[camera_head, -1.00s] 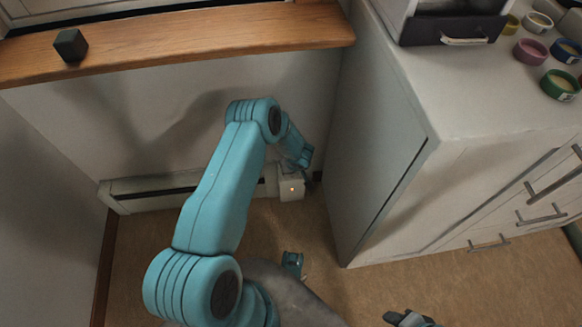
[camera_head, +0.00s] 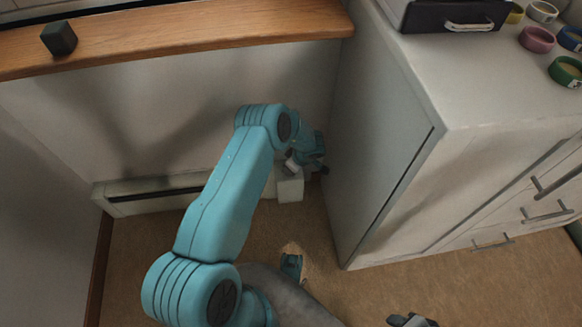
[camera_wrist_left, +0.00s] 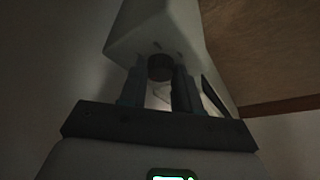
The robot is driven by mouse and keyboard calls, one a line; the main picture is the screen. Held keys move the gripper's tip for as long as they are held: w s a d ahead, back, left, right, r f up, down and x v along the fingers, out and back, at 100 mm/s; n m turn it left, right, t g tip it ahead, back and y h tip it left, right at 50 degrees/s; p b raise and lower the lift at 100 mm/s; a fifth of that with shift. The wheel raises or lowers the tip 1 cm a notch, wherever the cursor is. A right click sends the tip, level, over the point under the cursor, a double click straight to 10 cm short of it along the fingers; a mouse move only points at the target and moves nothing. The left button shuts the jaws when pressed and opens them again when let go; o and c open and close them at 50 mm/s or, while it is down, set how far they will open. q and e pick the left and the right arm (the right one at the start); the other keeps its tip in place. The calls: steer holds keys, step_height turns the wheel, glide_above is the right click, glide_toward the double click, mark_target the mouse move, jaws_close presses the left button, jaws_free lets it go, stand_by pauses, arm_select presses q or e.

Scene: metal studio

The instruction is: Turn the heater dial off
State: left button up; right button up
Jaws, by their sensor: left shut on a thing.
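The heater (camera_head: 150,195) is a long, low white unit along the wall, with a white box (camera_head: 290,189) at its right end. No light shows on the box's front now. My left gripper (camera_head: 297,164) is at the top of this box, partly hidden behind my own forearm. In the left wrist view, the gripper's two fingers (camera_wrist_left: 158,82) are shut on a dark round dial (camera_wrist_left: 160,67) that stands out from the white box (camera_wrist_left: 155,25). Any marks on the dial are too dark to read.
A white cabinet (camera_head: 385,165) stands close to the right of the heater's box. A wooden shelf (camera_head: 200,40) with a dark cube (camera_head: 59,38) runs above. The brown floor (camera_head: 150,250) in front of the heater is mostly clear.

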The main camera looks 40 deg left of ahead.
arm_select(q)
steer(key=shift+a, duration=0.1)
steer(key=o, duration=1.1)
steer(key=shift+c, duration=0.2)
steer(key=shift+r, duration=0.15)
arm_select(e)
steer(key=shift+r, duration=0.15)
